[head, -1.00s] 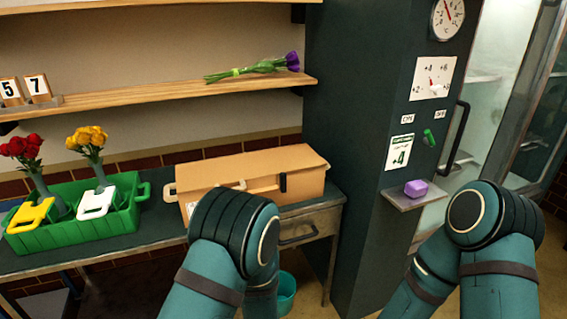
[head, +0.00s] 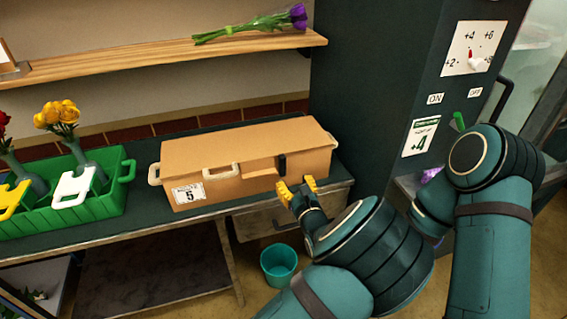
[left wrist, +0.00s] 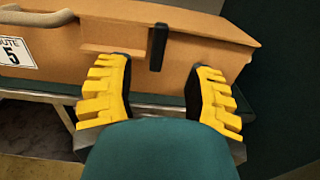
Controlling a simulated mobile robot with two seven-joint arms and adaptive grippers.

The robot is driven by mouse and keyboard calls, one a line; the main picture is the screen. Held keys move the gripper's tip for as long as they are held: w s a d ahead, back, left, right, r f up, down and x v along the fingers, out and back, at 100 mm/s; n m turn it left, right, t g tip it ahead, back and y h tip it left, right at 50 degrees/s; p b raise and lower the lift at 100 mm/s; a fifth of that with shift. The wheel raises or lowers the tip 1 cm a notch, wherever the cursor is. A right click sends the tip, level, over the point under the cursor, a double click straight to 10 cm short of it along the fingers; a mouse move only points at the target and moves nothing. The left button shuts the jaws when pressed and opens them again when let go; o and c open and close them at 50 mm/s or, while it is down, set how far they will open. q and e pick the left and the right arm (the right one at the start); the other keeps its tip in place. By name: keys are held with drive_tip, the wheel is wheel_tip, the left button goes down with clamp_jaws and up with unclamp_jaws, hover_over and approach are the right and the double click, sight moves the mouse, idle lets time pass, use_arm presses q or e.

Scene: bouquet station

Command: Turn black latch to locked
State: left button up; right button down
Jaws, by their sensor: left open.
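The black latch (head: 282,166) is a short upright bar on the front of the closed orange-tan box (head: 240,150), right of its middle. In the left wrist view the latch (left wrist: 158,47) stands vertical, between and beyond my fingertips. My left gripper (head: 297,186), with yellow ribbed fingers, is open and empty just in front of the box and slightly below the latch. In the left wrist view the gripper (left wrist: 161,68) straddles the latch line, with no clear contact. My right gripper is hidden behind my right arm.
The box has a pale handle (head: 221,172) and a "5" label (head: 188,193). A green crate (head: 95,210) with vases stands left on the workbench (head: 145,216). A dark cabinet (head: 375,80) rises at the right. A teal bucket (head: 279,264) stands below.

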sight(283, 163)
use_arm(q)
drive_tip(key=b+x, duration=0.1)
drive_tip(key=x, duration=0.8)
drive_tip(key=shift+w+a+f, duration=0.1)
drive_tip(key=shift+w, duration=0.25)
clamp_jaws()
